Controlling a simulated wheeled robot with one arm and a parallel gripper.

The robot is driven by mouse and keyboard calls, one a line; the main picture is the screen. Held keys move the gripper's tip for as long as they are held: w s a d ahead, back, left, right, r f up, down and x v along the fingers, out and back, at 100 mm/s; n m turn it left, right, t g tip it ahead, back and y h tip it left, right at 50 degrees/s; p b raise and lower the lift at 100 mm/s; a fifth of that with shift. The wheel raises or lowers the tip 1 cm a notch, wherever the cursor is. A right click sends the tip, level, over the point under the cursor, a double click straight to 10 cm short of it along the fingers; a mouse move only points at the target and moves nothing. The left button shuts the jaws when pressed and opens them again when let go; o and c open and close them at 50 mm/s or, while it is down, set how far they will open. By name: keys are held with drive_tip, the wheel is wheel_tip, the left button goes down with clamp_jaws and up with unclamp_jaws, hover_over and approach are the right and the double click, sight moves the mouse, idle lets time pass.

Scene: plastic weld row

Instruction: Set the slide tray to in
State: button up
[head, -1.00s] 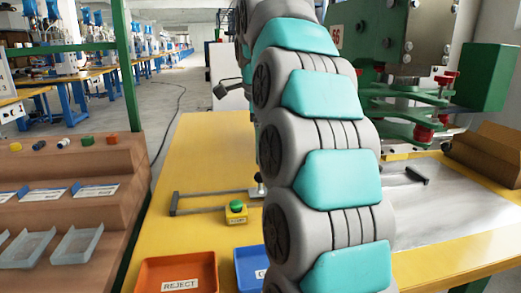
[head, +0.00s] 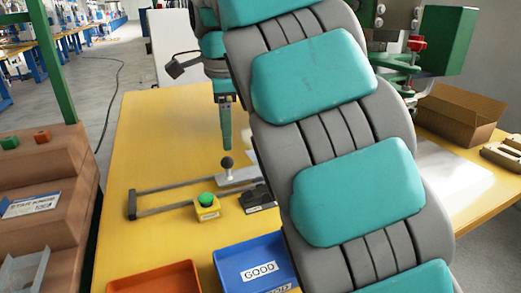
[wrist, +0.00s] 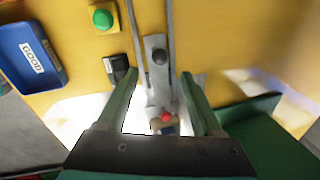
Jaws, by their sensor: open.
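The slide tray (head: 238,178) is a light metal plate with an upright black ball knob (head: 226,162). It sits on dark rails (head: 165,188) on the yellow table, and my arm hides its right part in the head view. In the wrist view the tray (wrist: 155,90) lies between my fingers, with the knob (wrist: 160,57) just beyond the fingertips and a small part with a red top (wrist: 166,117) closer to the palm. My gripper (wrist: 158,75) is open and empty; in the head view it (head: 226,140) points down just above the knob.
A yellow box with a green button (head: 206,205) and a small black block (head: 257,198) stand near the rails. A blue GOOD bin (head: 255,268) and an orange bin (head: 155,279) are at the front. A cardboard box (head: 455,112) is at right. The table's left part is clear.

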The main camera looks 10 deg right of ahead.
sight(228, 158)
drive_tip(key=shift+w+a+f, duration=0.1)
drive_tip(key=shift+w+f, duration=0.15)
drive_tip(key=shift+f, duration=1.05)
drive_tip(key=shift+w+d+f, duration=0.1)
drive_tip(key=shift+w+f, duration=0.15)
drive_tip(key=shift+f, duration=1)
drive_tip(key=shift+w+a+f, duration=0.1)
drive_tip(key=shift+w+f, duration=0.15)
drive_tip(key=shift+f, duration=1.05)
clamp_jaws()
